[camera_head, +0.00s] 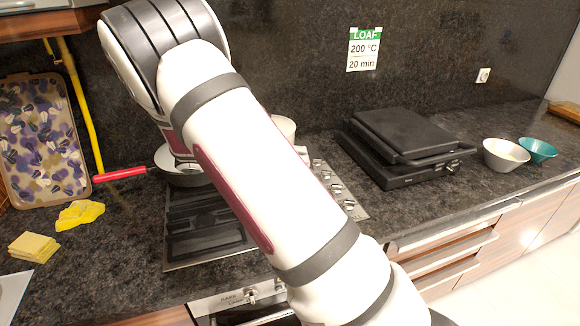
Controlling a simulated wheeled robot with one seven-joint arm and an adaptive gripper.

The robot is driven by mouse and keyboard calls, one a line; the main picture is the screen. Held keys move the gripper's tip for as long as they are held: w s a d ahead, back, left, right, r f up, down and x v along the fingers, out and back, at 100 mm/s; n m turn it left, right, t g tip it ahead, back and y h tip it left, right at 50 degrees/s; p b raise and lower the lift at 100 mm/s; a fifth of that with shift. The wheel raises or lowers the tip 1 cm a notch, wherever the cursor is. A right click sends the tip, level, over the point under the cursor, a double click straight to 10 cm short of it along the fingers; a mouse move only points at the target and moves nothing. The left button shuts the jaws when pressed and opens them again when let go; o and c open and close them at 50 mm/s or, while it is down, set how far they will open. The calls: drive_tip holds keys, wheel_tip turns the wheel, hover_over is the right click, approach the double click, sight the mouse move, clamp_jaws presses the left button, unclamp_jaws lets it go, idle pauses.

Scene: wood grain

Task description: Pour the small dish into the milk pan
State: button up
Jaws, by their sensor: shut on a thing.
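A pan with a red handle (120,174) stands on the hob at the left, and I take it for the milk pan. Its light rim and grey body (172,178) show left of my arm, which covers its right part. My arm crosses the picture from the lower right to the upper left. My gripper is hidden behind it, so what it holds does not show. No small dish can be made out for sure; a whitish bowl (503,158) and a teal bowl (538,148) stand on the right of the counter.
A black contact grill (398,145) stands right of the hob (200,240). A white vessel (284,127) is partly hidden behind my arm. Yellow cloth (80,214), yellow sponges (34,247) and a patterned tray (42,140) are at the left. The counter between grill and bowls is clear.

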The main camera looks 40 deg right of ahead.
drive_tip(key=shift+w, duration=0.1)
idle(0.3)
drive_tip(key=shift+w+r+n+g+b, duration=0.15)
drive_tip(key=shift+n+g+b, duration=0.15)
drive_tip(key=shift+n+b, duration=0.15)
drive_tip(key=shift+h, duration=0.3)
drive_tip(key=shift+w+n+g+b, duration=0.2)
drive_tip(key=shift+n+g+b, duration=0.1)
drive_tip(key=shift+n+b, duration=0.1)
drive_tip(key=shift+a+r, duration=0.1)
drive_tip(key=shift+r, duration=0.1)
drive_tip(key=shift+h, duration=0.3)
